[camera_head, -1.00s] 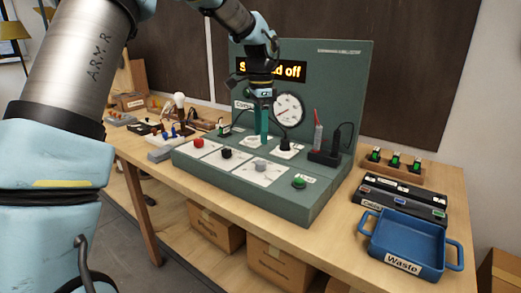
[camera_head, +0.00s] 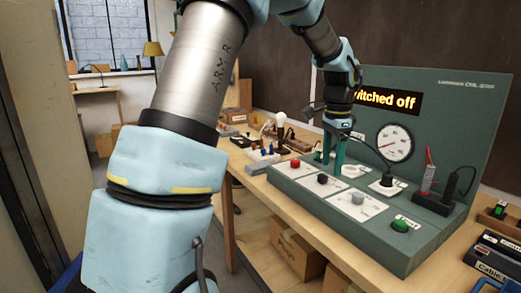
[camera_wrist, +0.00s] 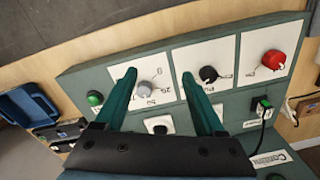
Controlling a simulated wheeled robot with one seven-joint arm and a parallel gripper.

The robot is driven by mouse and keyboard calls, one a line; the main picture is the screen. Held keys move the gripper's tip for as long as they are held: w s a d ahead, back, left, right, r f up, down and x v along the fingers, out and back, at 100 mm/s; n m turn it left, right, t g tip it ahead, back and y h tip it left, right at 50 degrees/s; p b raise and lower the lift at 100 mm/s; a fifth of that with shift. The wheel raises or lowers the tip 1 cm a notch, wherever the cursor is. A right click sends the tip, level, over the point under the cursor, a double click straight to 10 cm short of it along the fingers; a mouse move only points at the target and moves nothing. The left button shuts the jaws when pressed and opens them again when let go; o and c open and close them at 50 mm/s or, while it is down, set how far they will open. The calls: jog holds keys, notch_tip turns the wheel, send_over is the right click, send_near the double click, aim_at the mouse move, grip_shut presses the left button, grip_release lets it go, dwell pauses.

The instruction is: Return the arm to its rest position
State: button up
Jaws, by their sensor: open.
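My gripper (camera_head: 331,152) hangs over the left part of the green test bench (camera_head: 385,230) in the head view, its teal fingers pointing down. In the wrist view my gripper (camera_wrist: 160,95) has its two fingers well apart with nothing between them but the view of the panel. A grey knob (camera_wrist: 146,91) shows by the left finger and a black knob (camera_wrist: 208,74) by the right one. My arm reaches across the head view from the lower left to the bench. I cannot tell whether the fingertips touch the panel.
The bench carries a red knob (camera_head: 295,163), a green button (camera_head: 400,226), a gauge (camera_head: 395,142) and a black plug (camera_head: 386,180). A red probe (camera_head: 428,176) stands at the right. Boxes (camera_head: 297,250) sit under the table. A lamp bulb (camera_head: 281,119) stands behind the bench's left end.

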jog(key=s+a+f+n, duration=0.2)
jog(key=s+a+n, duration=0.2)
jog(key=a, duration=0.5)
jog(key=s+a+f+n+t, duration=0.1)
jog(key=s+a+f+n, duration=0.2)
jog(key=a+n, duration=0.3)
jog(key=s+a+f+n, duration=0.2)
jog(key=s+a+n, duration=0.3)
jog(key=a, duration=0.8)
jog(key=shift+a+f, duration=0.25)
jog(key=shift+f, duration=0.1)
jog(key=shift+o, duration=0.3)
